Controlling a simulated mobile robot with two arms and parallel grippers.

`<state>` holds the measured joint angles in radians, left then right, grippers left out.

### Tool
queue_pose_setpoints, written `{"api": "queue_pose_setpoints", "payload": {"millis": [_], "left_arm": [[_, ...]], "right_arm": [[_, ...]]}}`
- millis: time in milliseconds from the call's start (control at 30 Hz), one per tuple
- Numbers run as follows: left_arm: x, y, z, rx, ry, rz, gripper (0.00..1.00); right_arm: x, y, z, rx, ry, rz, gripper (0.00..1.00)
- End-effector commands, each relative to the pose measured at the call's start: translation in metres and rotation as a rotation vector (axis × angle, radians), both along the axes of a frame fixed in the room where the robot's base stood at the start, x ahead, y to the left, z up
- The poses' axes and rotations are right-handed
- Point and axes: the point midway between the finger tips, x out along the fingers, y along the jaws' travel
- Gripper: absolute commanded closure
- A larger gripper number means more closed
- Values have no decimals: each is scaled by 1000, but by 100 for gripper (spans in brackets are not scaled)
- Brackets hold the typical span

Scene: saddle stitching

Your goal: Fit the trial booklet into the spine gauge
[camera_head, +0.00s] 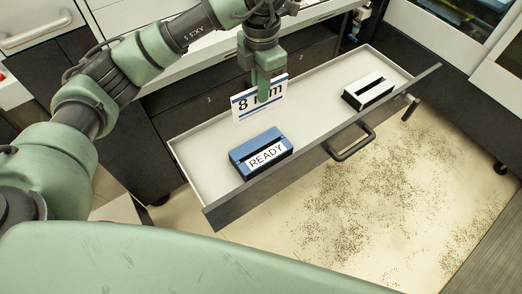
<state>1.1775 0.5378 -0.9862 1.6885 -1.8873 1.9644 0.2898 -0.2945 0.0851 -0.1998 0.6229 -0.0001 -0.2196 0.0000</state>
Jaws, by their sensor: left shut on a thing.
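My left gripper (264,90) points down over the open drawer and is shut on a white card-like booklet (246,104) with blue edges, marked "8 mm". The gripper's fingers cover part of its lettering. The booklet is upright, above and behind a blue block (248,147) with a dark slot in its top and a "READY" label on its front. A white block (377,84) with a dark slot stands to the right in the same drawer. I cannot tell for certain which slotted block is the spine gauge. My right gripper is not in view.
The open drawer (311,117) has low walls and a dark front with a bar handle (350,142). Its floor is bare between the two blocks. Dark cabinets stand behind and at the right. The floor (330,215) in front is speckled with dark bits.

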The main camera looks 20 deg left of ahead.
Motion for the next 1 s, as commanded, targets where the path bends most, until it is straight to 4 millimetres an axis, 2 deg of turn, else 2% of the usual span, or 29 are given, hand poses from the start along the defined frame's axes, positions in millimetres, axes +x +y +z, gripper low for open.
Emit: {"api": "queue_pose_setpoints", "payload": {"millis": [67, 167, 500, 600, 1000], "left_arm": [[0, -1, -6, -1, 6, 32, 100], [-1, 0, -25, 0, 10, 41, 100], [-1, -1, -115, 1, 9, 38, 100], [-1, -1, -136, -1, 7, 37, 100], [0, -1, -177, -1, 6, 36, 100]], "right_arm": [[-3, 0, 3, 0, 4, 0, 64], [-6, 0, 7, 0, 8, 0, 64], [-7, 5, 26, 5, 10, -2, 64], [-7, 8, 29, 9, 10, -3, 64], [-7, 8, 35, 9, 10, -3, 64]]}}
